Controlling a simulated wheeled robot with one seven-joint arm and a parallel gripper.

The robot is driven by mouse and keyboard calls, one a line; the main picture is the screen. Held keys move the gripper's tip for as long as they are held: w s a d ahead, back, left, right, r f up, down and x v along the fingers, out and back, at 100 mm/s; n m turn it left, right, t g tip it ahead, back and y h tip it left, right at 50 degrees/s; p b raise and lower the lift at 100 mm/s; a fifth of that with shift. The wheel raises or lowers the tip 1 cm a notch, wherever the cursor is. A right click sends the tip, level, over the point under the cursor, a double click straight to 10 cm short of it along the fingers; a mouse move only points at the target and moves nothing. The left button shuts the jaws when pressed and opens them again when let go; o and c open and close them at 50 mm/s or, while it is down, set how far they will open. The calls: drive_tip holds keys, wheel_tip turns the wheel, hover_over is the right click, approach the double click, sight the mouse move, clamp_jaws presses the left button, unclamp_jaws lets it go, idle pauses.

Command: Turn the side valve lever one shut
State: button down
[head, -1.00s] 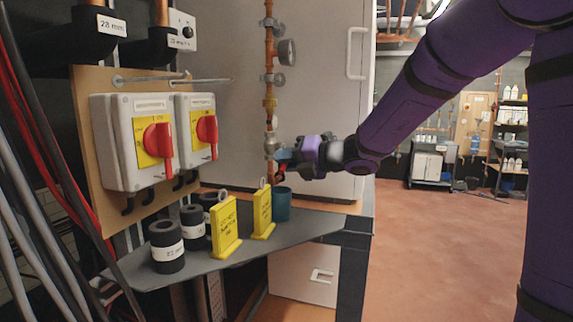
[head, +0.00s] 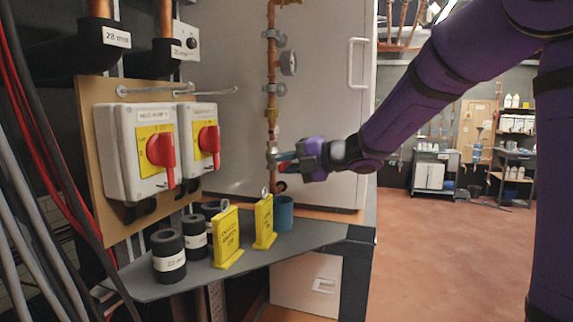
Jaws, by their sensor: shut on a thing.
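The side valve (head: 272,154) sits on a vertical copper pipe (head: 271,100) in front of a pale grey cabinet. Its red lever (head: 286,164) shows only as a small strip at my fingers and points right, close to level across the pipe. My gripper (head: 284,160) reaches in from the right and is shut on this lever. The fingers and purple wrist hide most of the lever. Whether the valve is fully shut cannot be read here.
Two red rotary switches (head: 161,150) are on a board at left. Below the valve, a dark shelf (head: 300,241) holds a teal cup (head: 284,214), yellow signs (head: 227,240) and black insulation rolls (head: 168,256). Open floor (head: 450,250) lies at right.

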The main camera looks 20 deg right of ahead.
drive_tip(key=c, duration=1.1)
unclamp_jaws()
drive_tip(key=v, duration=1)
drive_tip(key=shift+s+d, duration=0.2)
drive_tip(key=shift+d, duration=0.15)
drive_tip(key=shift+r, duration=0.1)
